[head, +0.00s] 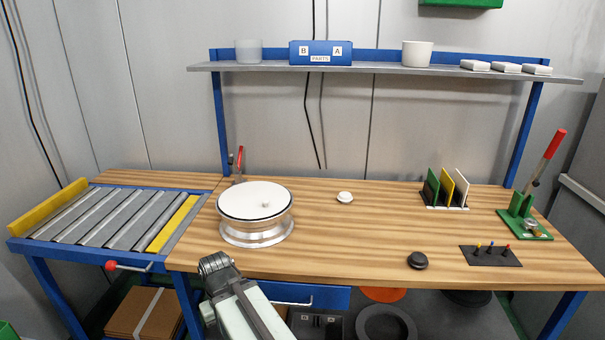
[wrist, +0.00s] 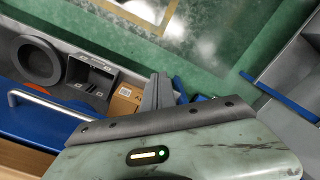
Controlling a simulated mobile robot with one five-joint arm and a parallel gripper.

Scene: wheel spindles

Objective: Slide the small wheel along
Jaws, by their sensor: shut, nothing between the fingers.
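A small dark round piece (head: 418,260) lies near the front edge of the bench, right of the middle. A small white round piece (head: 345,197) lies farther back. I cannot tell which of them is the small wheel. A large silver wheel with a white top (head: 255,203) sits at the left of the bench. My gripper (head: 213,263) is at the bench's front edge, in front of the large wheel and well left of the dark piece. In the wrist view my gripper (wrist: 158,90) is shut and empty, pointing down past the bench.
A roller conveyor (head: 115,218) adjoins the bench at left. At right stand a slotted holder with coloured plates (head: 446,190), a red-handled green press (head: 525,215) and a dark peg plate (head: 490,256). The middle of the wooden bench (head: 340,235) is clear. A blue drawer (wrist: 40,125) is below.

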